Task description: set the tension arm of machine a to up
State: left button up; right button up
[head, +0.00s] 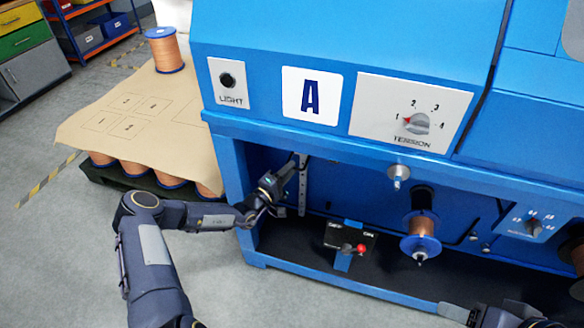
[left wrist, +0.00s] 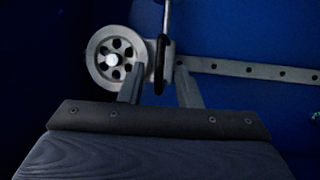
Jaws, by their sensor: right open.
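Machine A (head: 345,50) is a large blue cabinet with a white A plate (head: 312,95). In its open bay at the left, a perforated metal bar (head: 303,178) stands roughly upright; in the left wrist view the bar (left wrist: 250,69) runs to a grey block beside a spoked pulley wheel (left wrist: 115,58). My left gripper (head: 272,192) is at this bar. Its fingers (left wrist: 162,90) are apart, with a thin black rounded part (left wrist: 160,63) between them and visible gaps on both sides. My right gripper (head: 512,316) is at the bottom edge, mostly cut off, away from the bar.
A box with a red-knobbed lever (head: 345,240) and a copper spool (head: 421,235) stand right of my left gripper in the bay. The tension dial (head: 415,122) sits above, its red mark by 1. A cardboard-topped pallet (head: 150,125) holding spools is at left.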

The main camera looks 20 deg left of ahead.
pick_arm(q)
jog(key=v, duration=0.6)
jog(key=shift+p, duration=0.35)
